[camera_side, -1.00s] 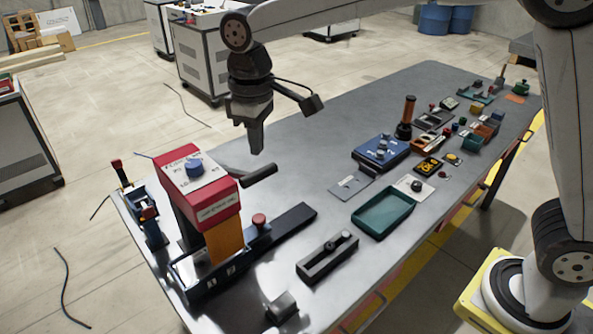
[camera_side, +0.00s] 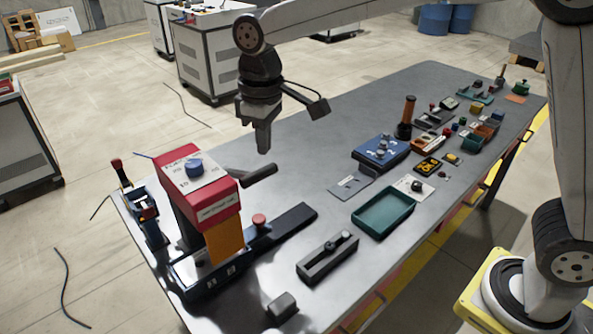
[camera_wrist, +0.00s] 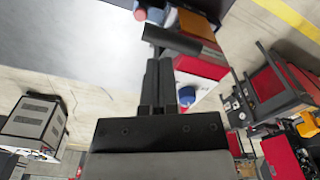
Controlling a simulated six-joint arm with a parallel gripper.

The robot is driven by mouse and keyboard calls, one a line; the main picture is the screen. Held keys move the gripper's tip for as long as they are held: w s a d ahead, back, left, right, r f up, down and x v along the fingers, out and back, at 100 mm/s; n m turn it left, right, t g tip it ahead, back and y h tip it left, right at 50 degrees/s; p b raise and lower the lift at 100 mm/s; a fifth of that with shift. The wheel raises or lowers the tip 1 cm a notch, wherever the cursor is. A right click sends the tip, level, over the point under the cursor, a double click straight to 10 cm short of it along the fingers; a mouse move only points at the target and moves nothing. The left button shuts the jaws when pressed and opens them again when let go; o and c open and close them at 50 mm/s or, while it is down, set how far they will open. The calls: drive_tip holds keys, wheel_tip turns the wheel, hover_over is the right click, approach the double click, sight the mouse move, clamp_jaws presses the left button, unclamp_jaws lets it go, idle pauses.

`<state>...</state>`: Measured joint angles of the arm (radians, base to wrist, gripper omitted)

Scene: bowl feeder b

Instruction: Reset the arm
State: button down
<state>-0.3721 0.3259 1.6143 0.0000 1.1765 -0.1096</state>
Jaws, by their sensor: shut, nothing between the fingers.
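My gripper (camera_side: 263,140) hangs pointing down above the table, behind and to the right of the red-topped machine (camera_side: 200,180). Its fingers are shut and hold nothing. In the wrist view the two closed fingers (camera_wrist: 158,78) lie side by side in the middle. A dark handle (camera_side: 259,175) sticks out from the machine below the fingertips, with a gap between them in the side view. The machine has a blue knob (camera_side: 194,166) on top and an orange front panel (camera_side: 225,240).
The grey table (camera_side: 310,170) carries a slider block (camera_side: 328,258), a green tray (camera_side: 383,212), a blue box (camera_side: 381,151) and an upright orange-handled tool (camera_side: 406,118). Several small parts crowd the far right end. The table's far left stretch is bare.

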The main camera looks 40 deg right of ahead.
drive_tip(key=s+d+f+m+t, duration=0.2)
drive_tip(key=s+d+f+m, duration=0.3)
drive_tip(key=s+d+f, duration=0.9)
drive_tip(key=s+d, duration=0.1)
drive_tip(key=d, duration=0.1)
drive_tip(key=shift+d+f+m, duration=0.2)
drive_tip(key=shift+d+m, duration=0.1)
drive_tip(key=shift+d, duration=0.1)
